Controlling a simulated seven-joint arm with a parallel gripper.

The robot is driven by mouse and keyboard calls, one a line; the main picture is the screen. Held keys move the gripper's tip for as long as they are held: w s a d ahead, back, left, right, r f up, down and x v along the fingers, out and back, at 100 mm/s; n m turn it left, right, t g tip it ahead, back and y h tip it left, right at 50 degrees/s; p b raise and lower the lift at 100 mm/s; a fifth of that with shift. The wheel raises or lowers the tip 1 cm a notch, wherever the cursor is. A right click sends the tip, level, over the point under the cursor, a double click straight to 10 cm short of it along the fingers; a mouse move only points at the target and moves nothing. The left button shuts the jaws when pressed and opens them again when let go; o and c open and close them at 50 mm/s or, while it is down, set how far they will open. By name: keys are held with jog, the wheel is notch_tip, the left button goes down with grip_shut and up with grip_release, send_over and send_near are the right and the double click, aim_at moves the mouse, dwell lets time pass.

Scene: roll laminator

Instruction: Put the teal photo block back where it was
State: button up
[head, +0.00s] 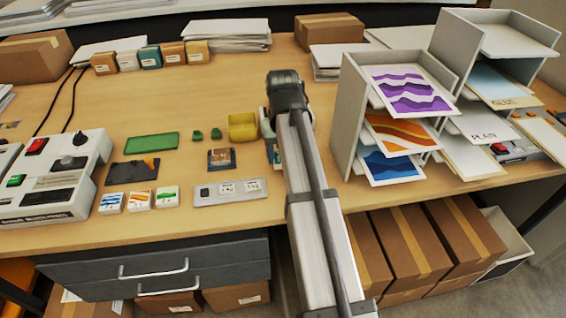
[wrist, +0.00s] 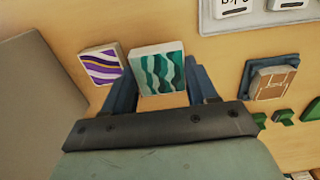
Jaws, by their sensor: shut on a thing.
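The teal photo block (wrist: 158,68), with wavy teal stripes and white edges, is between the two blue fingers of my gripper (wrist: 160,74) in the wrist view. My gripper is shut on it. The block is just over the wooden table; I cannot tell whether it touches it. A purple-and-yellow striped photo block (wrist: 102,66) lies beside it on the left, apart from it. In the head view my own arm hides most of my gripper and the purple block.
A grey panel (head: 230,191) and a dark tray with a brown tile (head: 220,158) lie left of my arm. Several photo blocks (head: 139,200) line the front edge. A yellow bin (head: 242,126) stands behind. White sorting shelves (head: 349,120) rise to the right.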

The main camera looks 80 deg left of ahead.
jog(key=shift+f, duration=1.85)
jog(key=shift+f, duration=0.15)
jog(key=o, duration=1)
notch_tip(320, 180, up, 11)
jog(key=shift+r, duration=0.65)
